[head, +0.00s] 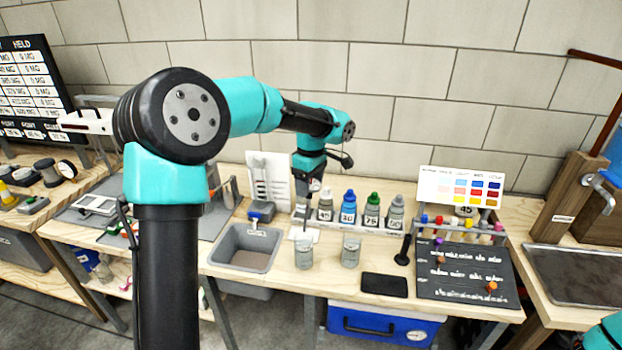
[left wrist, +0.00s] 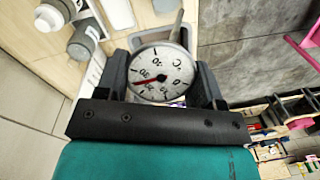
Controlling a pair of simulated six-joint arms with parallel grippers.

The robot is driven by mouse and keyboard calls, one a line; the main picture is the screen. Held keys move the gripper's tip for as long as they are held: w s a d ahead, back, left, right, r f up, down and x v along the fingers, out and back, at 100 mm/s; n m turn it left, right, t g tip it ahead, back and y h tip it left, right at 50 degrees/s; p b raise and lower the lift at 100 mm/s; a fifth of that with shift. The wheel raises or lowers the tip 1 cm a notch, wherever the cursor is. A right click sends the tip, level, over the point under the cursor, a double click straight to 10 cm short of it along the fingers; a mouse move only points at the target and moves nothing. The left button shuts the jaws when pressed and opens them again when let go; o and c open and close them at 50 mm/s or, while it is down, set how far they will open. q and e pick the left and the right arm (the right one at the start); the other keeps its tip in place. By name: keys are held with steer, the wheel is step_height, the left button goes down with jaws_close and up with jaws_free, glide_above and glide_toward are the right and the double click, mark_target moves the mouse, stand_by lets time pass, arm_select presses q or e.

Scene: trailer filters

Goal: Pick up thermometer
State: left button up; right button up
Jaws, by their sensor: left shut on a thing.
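The thermometer (left wrist: 160,72) has a round white dial with black numbers and a red needle, with a thin grey stem running up and away from it in the left wrist view. My left gripper (head: 309,186) is shut on the thermometer, with the dial between its two dark fingers. In the head view the gripper is at the back of the bench, left of a row of bottles. The thermometer is small and hard to make out there. My right gripper is out of view; only a teal part of that arm shows at the bottom right.
Several numbered bottles (head: 348,208) stand right of the gripper. Two clear beakers (head: 304,251) stand in front. A grey bin (head: 245,249) is to the left. A black phone-like slab (head: 384,285), a rack and a dark board (head: 465,272) lie to the right.

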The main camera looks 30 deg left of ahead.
arm_select(q)
steer(key=s+d, duration=0.2)
steer(key=s, duration=0.7)
steer(key=shift+d, duration=0.35)
